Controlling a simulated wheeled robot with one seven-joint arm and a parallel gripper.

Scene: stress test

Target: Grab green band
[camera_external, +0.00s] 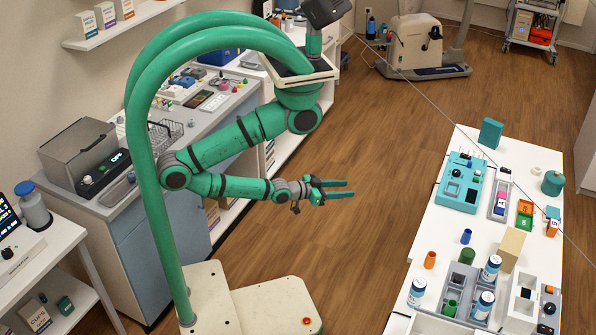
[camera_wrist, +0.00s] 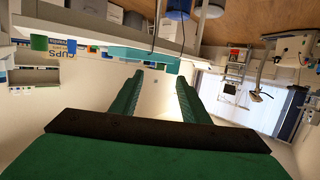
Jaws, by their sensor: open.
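My gripper (camera_external: 352,189) is held out over the open floor between the left counter and the right table, with its two green fingers apart and nothing between them. In the wrist view my gripper (camera_wrist: 160,76) also shows spread, empty fingers. I cannot pick out a green band for certain. Green items on the white table (camera_external: 425,245) include a dark teal round piece (camera_external: 552,183) at the far right, a teal upright block (camera_external: 490,132) at the back, and a small green tray (camera_external: 525,214). All are well apart from my gripper.
The table also holds a teal device (camera_external: 461,186), a tan block (camera_external: 511,247), white-and-blue bottles (camera_external: 481,305) and an orange cup (camera_external: 430,260). A grey counter (camera_external: 130,190) with a toaster-like box (camera_external: 85,155) stands left. Wooden floor (camera_external: 340,235) between them is clear.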

